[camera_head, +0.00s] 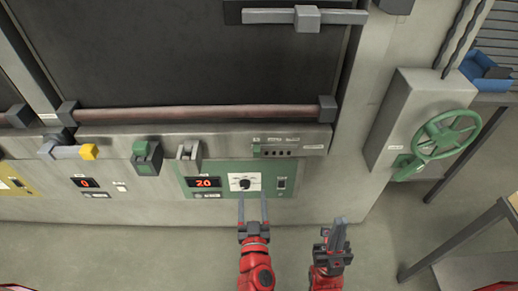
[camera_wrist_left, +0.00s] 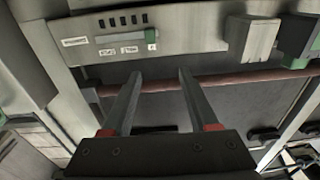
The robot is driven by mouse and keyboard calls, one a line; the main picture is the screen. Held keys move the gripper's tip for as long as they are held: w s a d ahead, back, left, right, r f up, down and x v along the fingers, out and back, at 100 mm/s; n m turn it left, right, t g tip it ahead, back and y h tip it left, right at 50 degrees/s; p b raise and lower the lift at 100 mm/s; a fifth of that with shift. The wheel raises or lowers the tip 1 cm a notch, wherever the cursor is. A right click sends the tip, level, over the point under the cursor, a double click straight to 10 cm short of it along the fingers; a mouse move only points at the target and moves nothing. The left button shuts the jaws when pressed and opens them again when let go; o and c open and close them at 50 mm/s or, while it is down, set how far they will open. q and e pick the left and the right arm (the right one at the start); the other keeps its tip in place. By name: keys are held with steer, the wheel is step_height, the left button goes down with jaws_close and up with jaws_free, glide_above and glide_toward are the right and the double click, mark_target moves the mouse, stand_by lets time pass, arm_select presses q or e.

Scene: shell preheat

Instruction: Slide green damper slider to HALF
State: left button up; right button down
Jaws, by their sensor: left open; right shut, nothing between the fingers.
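The green damper slider (camera_head: 256,149) sits at the left end of its small grey panel (camera_head: 306,147) in the head view. In the left wrist view, which shows the panel turned over, the green slider knob (camera_wrist_left: 151,35) is at the right end of its slot. Small labels lie beside the slot; I cannot read them surely. My left gripper (camera_head: 252,203) is open and empty, below the slider in the head view and apart from it. In the left wrist view its fingers (camera_wrist_left: 159,72) point toward the panel. My right gripper (camera_head: 339,222) is shut and empty, lower right.
A green control plate (camera_head: 220,187) with a red display (camera_head: 204,182) and black dial (camera_head: 245,184) lies below the slider panel. A green lever block (camera_head: 147,158) and grey latch (camera_head: 188,151) stick out to the left. A green handwheel (camera_head: 446,134) stands at the right.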

arm_select(q)
steer(key=d, duration=0.1)
steer(key=h+p, duration=0.1)
steer(key=p, duration=0.2)
glide_toward(257, 154)
steer(key=shift+m+g, duration=0.3)
steer(key=w, duration=0.8)
steer(key=shift+w+r, duration=0.15)
steer(key=shift+r, duration=0.2)
steer(key=shift+w+f, duration=0.1)
steer(key=shift+w, duration=0.6)
jaws_close()
